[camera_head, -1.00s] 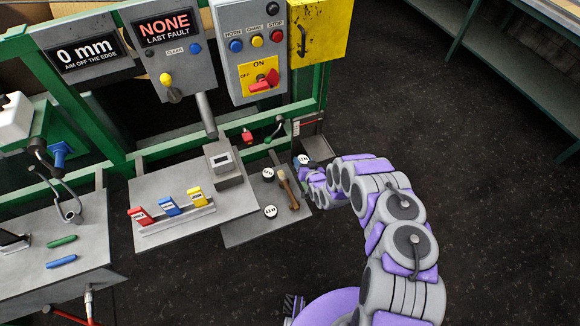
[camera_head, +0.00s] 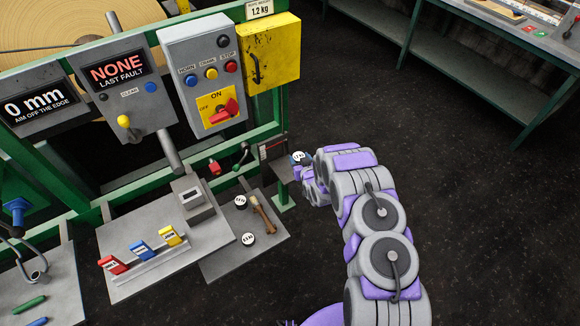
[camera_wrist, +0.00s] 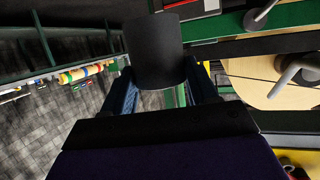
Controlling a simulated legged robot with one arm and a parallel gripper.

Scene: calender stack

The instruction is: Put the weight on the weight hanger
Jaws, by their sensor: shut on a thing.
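My gripper (camera_wrist: 160,90) is shut on a weight, a black cylinder (camera_wrist: 158,50) in the wrist view. In the head view the held weight (camera_head: 299,158) shows a white label on its top. It is upright and in the air, at the right end of the green frame. My own arm hides most of the gripper there. A grey plate with a red line (camera_head: 272,149) stands just left of the weight. I cannot clearly make out the weight hanger; it may be in that area or hidden behind my gripper.
Two labelled weights (camera_head: 241,201) (camera_head: 248,239) and a wooden-handled tool (camera_head: 262,213) lie on a grey shelf (camera_head: 222,262). A green-framed bench (camera_head: 470,62) stands at the back right. The dark floor between is clear.

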